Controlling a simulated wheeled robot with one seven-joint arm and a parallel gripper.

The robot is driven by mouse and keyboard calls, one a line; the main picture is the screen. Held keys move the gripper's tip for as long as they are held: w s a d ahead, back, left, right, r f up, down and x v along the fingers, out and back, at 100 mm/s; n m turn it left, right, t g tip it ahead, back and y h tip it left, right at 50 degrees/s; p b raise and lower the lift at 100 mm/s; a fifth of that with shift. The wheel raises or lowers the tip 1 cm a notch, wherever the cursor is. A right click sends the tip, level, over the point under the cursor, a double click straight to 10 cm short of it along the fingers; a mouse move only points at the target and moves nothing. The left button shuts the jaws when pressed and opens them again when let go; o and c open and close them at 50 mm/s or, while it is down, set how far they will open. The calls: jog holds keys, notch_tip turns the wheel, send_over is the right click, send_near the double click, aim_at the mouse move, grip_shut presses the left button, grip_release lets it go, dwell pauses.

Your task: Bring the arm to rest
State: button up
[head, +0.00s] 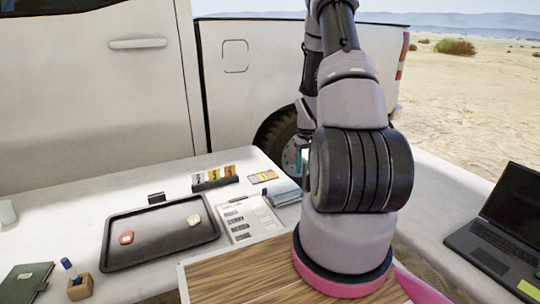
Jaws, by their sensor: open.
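My arm rises from its pink-ringed base at the lower right of the head view and reaches up past the top edge of the picture. Its thick grey links and black ribbed joint fill the middle right. I see nothing held.
A black tray (151,260) with a red piece (126,238) and a pale piece (194,220) lies on the white table (75,222). A laptop (505,225) is right; a white truck (95,95) stands behind.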

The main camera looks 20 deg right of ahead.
jog(key=s+a+r+m+t, duration=0.1)
jog(key=a+r, duration=0.3)
jog(key=r, duration=0.5)
jog(key=s+a+r+m+t, duration=0.1)
jog(key=a+r, duration=0.3)
jog(key=r, duration=0.6)
jog(key=s+a+r+t, duration=0.1)
jog(key=a+r, duration=0.3)
jog(key=r, duration=0.5)
jog(key=s+a+r+m+t+y, duration=0.1)
jog(key=s+a+r+t, duration=0.1)
jog(key=s+a+r, duration=0.4)
jog(key=s+a+r+m+t+y, duration=0.1)
jog(key=s+a+r, duration=0.5)
jog(key=s, duration=0.6)
jog(key=shift+a+r+m+t, duration=0.3)
jog(key=shift+r+t, duration=0.3)
jog(key=shift+r, duration=0.35)
